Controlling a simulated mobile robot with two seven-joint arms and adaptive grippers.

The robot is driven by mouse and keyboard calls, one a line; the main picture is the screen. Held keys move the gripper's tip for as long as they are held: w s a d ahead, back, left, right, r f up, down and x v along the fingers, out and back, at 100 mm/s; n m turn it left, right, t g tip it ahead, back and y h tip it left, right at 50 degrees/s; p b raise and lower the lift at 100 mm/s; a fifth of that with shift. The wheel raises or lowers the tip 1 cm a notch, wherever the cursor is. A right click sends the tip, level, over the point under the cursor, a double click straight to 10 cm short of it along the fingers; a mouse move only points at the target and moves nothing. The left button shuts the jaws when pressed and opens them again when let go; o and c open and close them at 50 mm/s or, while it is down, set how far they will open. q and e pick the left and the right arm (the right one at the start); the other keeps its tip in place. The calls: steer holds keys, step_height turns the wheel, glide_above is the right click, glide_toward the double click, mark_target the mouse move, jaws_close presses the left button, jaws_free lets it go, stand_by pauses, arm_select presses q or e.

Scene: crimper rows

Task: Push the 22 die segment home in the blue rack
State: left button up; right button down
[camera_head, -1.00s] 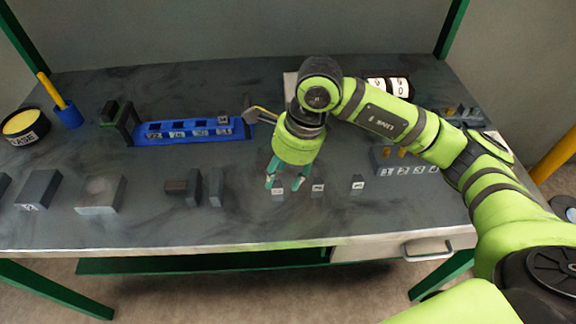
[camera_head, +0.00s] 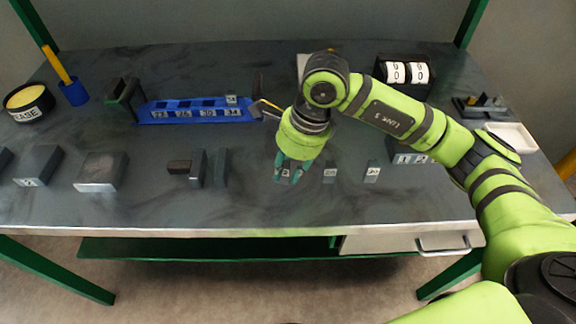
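The blue rack (camera_head: 188,119) lies at the back left of the bench, with a row of dark slots and number labels along its front. One small grey segment (camera_head: 231,99) stands at its right end, at the slot labelled 34. Three small labelled blocks stand on the bench: one at my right gripper (camera_head: 291,174), a middle block (camera_head: 330,173) and a right block (camera_head: 372,171). Their numbers are too small to read surely. My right gripper points down with its fingers apart around the leftmost block (camera_head: 285,174); contact cannot be told. My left gripper is out of view.
A yellow-handled tool (camera_head: 266,106) lies at the rack's right end. Dark blocks (camera_head: 198,167) stand on the front left of the bench. A round tub (camera_head: 29,102) and a blue cup (camera_head: 74,92) are far left. A number counter (camera_head: 405,74) stands back right.

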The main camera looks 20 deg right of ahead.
mark_target(288, 165)
steer(key=shift+r, duration=0.1)
steer(key=shift+a+p+v, duration=0.2)
steer(key=shift+p+v, duration=0.3)
steer(key=shift+v, duration=0.4)
steer(key=shift+a+p+v, duration=0.2)
steer(key=shift+p+v, duration=0.25)
steer(key=shift+v, duration=0.45)
steer(key=shift+w+r, duration=0.1)
steer(key=shift+r, duration=0.05)
